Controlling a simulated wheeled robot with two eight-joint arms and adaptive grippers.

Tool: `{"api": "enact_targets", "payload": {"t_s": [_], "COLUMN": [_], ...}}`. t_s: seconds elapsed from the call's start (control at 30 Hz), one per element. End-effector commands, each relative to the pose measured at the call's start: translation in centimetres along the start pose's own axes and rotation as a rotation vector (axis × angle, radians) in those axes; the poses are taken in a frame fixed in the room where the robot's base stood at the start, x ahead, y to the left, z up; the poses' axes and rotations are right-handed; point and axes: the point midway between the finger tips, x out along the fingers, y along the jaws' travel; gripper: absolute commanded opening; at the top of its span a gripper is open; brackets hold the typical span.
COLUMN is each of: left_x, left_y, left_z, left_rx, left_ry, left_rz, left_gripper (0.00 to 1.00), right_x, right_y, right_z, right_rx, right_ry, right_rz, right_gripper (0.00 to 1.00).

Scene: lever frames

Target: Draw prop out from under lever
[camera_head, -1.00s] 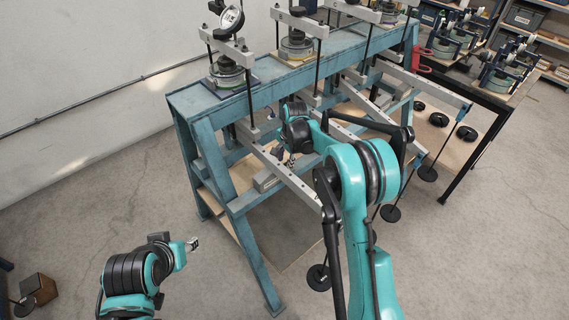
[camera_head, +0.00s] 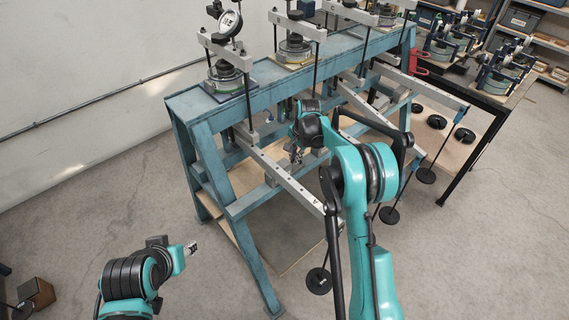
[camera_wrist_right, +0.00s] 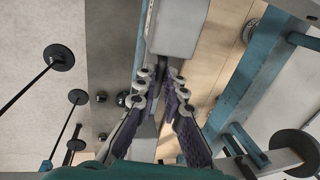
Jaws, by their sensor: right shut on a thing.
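The lever (camera_head: 292,185) is a long pale metal bar with a row of holes, sloping from the blue frame toward the front right. My right gripper (camera_head: 295,155) is beside the lever, partly hidden by my own wrist. In the right wrist view, my right gripper (camera_wrist_right: 162,76) has its fingers drawn close together, shut on the prop (camera_wrist_right: 178,28), a plain grey block beyond the fingertips. The exact contact is hard to see. My left gripper (camera_head: 192,247) is low at the left, away from the frame and empty; its finger opening is too small to judge.
The blue steel frame (camera_head: 258,258) carries several similar levers and dial units. Round black weights hang on rods, one (camera_head: 319,281) near the front leg. A black-legged table (camera_head: 470,160) stands at the right.

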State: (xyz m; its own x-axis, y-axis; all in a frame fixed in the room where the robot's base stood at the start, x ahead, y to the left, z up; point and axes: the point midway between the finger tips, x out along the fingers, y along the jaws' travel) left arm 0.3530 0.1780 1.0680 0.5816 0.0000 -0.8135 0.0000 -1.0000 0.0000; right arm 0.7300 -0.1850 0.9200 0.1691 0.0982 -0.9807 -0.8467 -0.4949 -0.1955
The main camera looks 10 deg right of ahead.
Motion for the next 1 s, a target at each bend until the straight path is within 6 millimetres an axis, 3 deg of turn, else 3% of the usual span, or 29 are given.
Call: {"api": "enact_targets", "payload": {"t_s": [0.1, 0.2, 0.57, 0.6, 0.67, 1.0], "left_x": [-0.2, -0.3, -0.3, -0.3, -0.3, -0.3], "left_y": [0.0, 0.0, 0.0, 0.0, 0.0, 0.0], "left_z": [-0.2, -0.2, -0.2, -0.2, -0.2, -0.2], "left_rx": [0.000, 0.000, 0.000, 0.000, 0.000, 0.000], "left_ry": [0.000, 0.000, 0.000, 0.000, 0.000, 0.000], "left_rz": [0.000, 0.000, 0.000, 0.000, 0.000, 0.000], "left_gripper": [0.41, 0.41, 0.41, 0.41, 0.41, 0.41], "right_x": [-0.1, -0.1, -0.1, -0.1, -0.1, -0.3], "right_y": [0.0, 0.0, 0.0, 0.0, 0.0, 0.0], "right_z": [-2.8, -4.0, -4.7, -4.7, -4.7, -4.5], "right_rx": [0.003, 0.001, 0.000, 0.001, 0.000, 0.000], "right_ry": [0.002, 0.001, 0.005, 0.006, 0.005, 0.001], "right_rz": [-0.001, -0.001, -0.002, -0.003, -0.003, 0.000], "right_gripper": [0.00, 0.00, 0.00, 0.17, 0.31, 0.31]}}
